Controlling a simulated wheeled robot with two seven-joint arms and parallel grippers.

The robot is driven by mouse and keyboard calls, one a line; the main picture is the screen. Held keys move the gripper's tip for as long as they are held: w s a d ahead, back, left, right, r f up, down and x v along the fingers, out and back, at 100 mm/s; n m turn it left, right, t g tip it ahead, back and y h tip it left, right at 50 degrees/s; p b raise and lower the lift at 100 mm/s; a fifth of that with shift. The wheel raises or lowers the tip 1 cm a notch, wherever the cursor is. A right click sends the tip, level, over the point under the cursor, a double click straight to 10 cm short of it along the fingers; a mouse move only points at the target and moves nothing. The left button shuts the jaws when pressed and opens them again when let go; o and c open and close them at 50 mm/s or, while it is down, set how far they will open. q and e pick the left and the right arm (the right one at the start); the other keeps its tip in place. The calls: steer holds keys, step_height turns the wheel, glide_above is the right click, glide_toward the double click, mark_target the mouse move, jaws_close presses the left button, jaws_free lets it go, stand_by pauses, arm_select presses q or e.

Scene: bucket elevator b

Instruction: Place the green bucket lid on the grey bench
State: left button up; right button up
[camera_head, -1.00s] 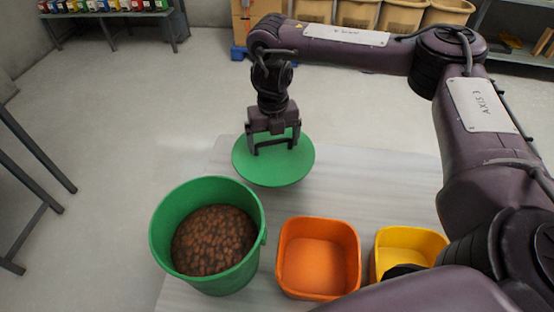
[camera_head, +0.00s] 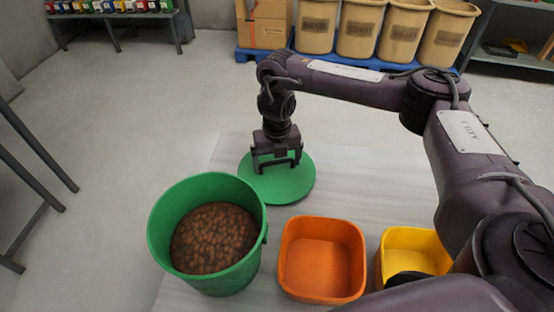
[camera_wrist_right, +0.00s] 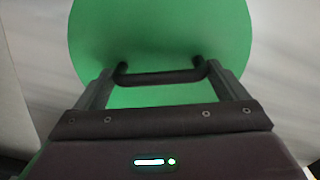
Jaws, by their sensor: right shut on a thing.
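The green bucket lid (camera_head: 290,190) is a round disc with a dark handle, low over or on the grey bench (camera_head: 345,185), just behind the green bucket (camera_head: 160,235). I cannot tell for sure whether it touches the bench. My right gripper (camera_head: 278,168) points down and is shut on the lid's handle. The right wrist view shows the dark handle (camera_wrist_right: 162,77) between the fingers and the lid (camera_wrist_right: 160,35) beyond. The bucket is open and holds brown pellets (camera_head: 213,238). My left gripper is not in view.
An orange bin (camera_head: 322,260) and a yellow bin (camera_head: 412,252) stand on the bench to the right of the bucket. Bare bench lies right of the lid. Beige tubs (camera_head: 358,28) and a cardboard box (camera_head: 262,25) stand on a blue pallet (camera_head: 240,54) behind.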

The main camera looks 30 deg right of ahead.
mark_target(277, 161)
steer(key=o, duration=0.7)
steer(key=shift+f, duration=0.1)
step_height(277, 161, up, 12)
steer(key=p, duration=0.2)
steer(key=shift+r+p, duration=0.2)
steer(key=shift+p, duration=0.2)
